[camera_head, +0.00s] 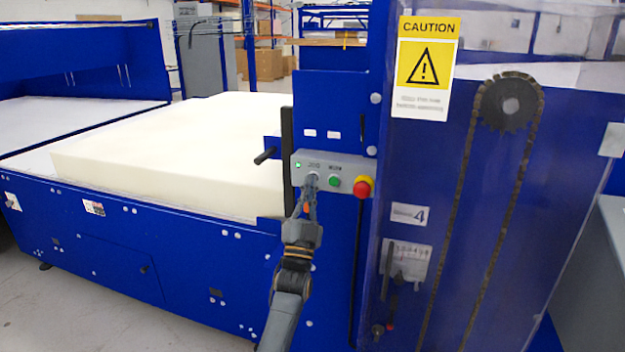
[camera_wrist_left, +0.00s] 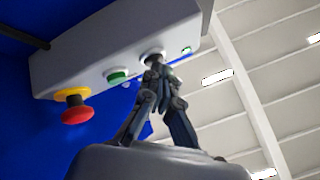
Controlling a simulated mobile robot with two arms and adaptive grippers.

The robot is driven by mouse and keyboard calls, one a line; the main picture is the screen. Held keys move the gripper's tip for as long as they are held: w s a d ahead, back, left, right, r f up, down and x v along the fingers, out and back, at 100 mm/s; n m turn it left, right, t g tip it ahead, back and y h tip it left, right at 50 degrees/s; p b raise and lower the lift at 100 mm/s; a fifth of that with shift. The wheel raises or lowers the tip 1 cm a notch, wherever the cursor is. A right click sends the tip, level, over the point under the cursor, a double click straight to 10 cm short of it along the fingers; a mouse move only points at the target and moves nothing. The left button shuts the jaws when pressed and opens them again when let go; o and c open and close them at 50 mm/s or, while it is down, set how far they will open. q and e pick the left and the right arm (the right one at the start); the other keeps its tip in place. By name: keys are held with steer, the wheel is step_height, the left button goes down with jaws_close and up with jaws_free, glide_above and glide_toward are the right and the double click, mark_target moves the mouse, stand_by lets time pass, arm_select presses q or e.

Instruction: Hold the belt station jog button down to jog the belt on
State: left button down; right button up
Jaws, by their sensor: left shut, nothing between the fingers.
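The belt station's grey control box (camera_head: 345,166) is fixed to the blue machine frame. It carries a jog button (camera_head: 312,178) at its left, a green button (camera_head: 334,181) and a red stop knob on a yellow collar (camera_head: 362,187). My left gripper (camera_head: 311,182) is shut and empty, pointing up, its fingertips at the jog button. In the left wrist view the fingertips (camera_wrist_left: 155,62) meet the dark round jog button (camera_wrist_left: 153,55); how far it is pressed I cannot tell. A small green lamp (camera_wrist_left: 186,50) beside it looks lit. My right gripper is not in view.
A thick cream foam block (camera_head: 165,155) lies on the belt bed left of the box. A black handle (camera_head: 265,156) sticks out just left of the box. A clear guard with a caution sign (camera_head: 424,65) covers a chain drive at the right.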

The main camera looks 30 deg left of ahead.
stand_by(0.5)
arm_select(q)
steer(key=shift+s+d+p, duration=0.2)
steer(key=shift+s+p, duration=0.3)
steer(key=shift+s, duration=0.3)
steer(key=s+p, duration=0.1)
steer(key=s, duration=0.1)
steer(key=s+d+p, duration=0.1)
steer(key=s, duration=0.2)
steer(key=shift+d+p, duration=0.1)
steer(key=shift+p, duration=0.25)
steer(key=shift+w, duration=0.1)
